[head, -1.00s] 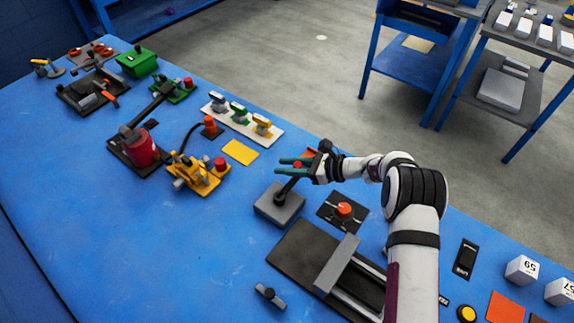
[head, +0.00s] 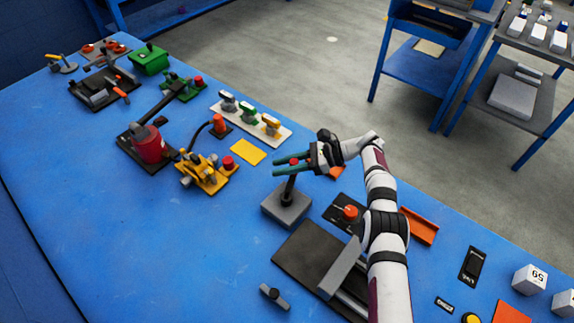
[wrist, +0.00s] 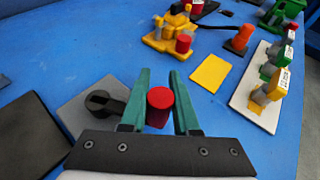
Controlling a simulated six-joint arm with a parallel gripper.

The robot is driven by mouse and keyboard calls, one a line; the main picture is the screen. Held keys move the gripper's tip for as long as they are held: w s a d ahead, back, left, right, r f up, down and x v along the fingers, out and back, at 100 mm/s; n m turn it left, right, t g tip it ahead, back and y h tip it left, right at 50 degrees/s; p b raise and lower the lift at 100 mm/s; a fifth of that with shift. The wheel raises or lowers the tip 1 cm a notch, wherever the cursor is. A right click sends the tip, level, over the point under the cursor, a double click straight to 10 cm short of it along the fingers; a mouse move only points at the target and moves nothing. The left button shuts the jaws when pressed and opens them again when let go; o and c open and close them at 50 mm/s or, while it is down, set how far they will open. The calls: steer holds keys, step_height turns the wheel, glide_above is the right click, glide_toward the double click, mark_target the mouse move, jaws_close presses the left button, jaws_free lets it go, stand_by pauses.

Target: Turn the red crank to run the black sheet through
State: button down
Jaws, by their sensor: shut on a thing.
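The crank is a dark arm on a grey block (head: 287,206) with an upright red knob (head: 294,161) at its end. In the wrist view the dark crank arm (wrist: 104,104) lies left of the fingers, and the red knob (wrist: 159,98) sits between them. My gripper (head: 285,166) has green fingers and is shut on this knob, above the block's far edge. It also shows in the wrist view (wrist: 159,90). A flat black plate (head: 297,250) lies in front of the block, with a grey bar across it. I cannot tell whether it is the black sheet.
A black panel with a red knob (head: 350,212) stands right of the block. A yellow device (head: 203,174) and a yellow sheet (head: 248,152) lie to the left. A white strip with several toggle clamps (head: 250,123) is behind. The blue table is clear at front left.

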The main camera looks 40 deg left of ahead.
stand_by(0.4)
steer(key=c, duration=0.7)
jaws_free()
steer(key=shift+o, duration=0.2)
steer(key=w+d+r, duration=0.3)
steer(key=d+r, duration=0.8)
steer(key=shift+w, duration=0.35)
